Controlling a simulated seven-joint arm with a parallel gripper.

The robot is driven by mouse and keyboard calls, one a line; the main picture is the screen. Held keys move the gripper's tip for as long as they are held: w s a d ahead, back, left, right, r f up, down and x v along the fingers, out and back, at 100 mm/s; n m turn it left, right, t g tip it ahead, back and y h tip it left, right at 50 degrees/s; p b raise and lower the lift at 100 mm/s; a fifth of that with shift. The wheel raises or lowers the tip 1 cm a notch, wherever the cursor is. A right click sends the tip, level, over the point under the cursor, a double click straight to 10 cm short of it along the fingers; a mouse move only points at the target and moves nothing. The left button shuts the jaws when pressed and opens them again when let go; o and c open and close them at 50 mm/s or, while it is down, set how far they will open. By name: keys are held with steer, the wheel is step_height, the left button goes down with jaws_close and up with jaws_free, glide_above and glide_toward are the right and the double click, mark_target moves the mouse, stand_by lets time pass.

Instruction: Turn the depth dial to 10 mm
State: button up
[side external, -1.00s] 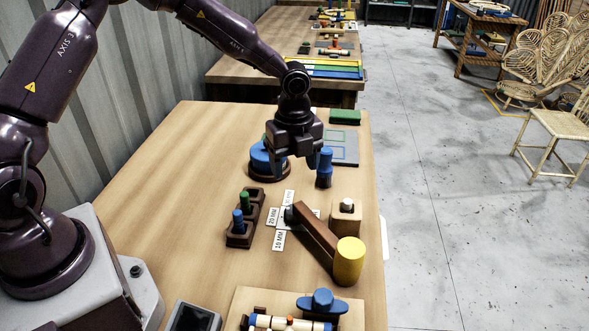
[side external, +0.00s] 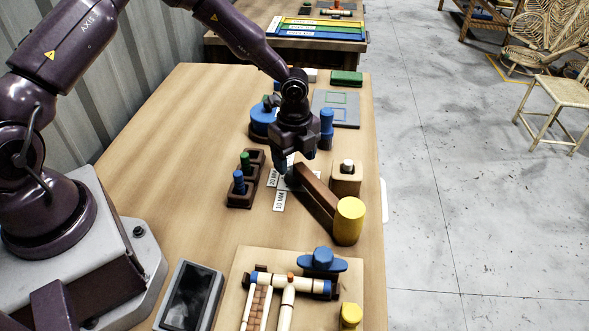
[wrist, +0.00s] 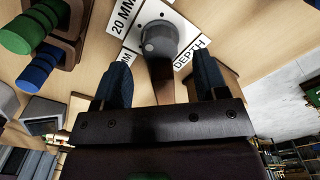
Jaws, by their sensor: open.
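The depth dial has a dark grey hub (wrist: 158,38) with a brown wooden lever (side external: 317,197). The lever slants down and right to a yellow cylinder handle (side external: 348,222) in the side view. White label strips lie around the hub: "10 MM" (side external: 280,201), "20 MM" (wrist: 122,18) and "DEPTH" (wrist: 190,56). The lever does not point along the 10 MM strip. My gripper (side external: 294,167) is open, pointing down close above the hub, partly hiding it and the labels. In the wrist view, the hub shows just beyond the gap between the fingertips (wrist: 160,76). Contact is not visible.
A brown peg holder (side external: 241,200) with green and blue pegs stands left of the dial. A wooden block with a white knob (side external: 347,168) stands right. A blue cylinder (side external: 326,125) stands behind. A board with jointed rods (side external: 245,290) lies in front.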

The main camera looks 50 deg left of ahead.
mark_target(295, 171)
steer(key=shift+f, duration=2.1)
steer(key=c, duration=0.9)
steer(key=shift+n, duration=0.7)
steer(key=shift+c, duration=0.2)
steer(key=o, duration=0.9)
steer(key=shift+o, duration=0.2)
steer(key=shift+r, duration=0.15)
step_height(295, 171, up, 13)
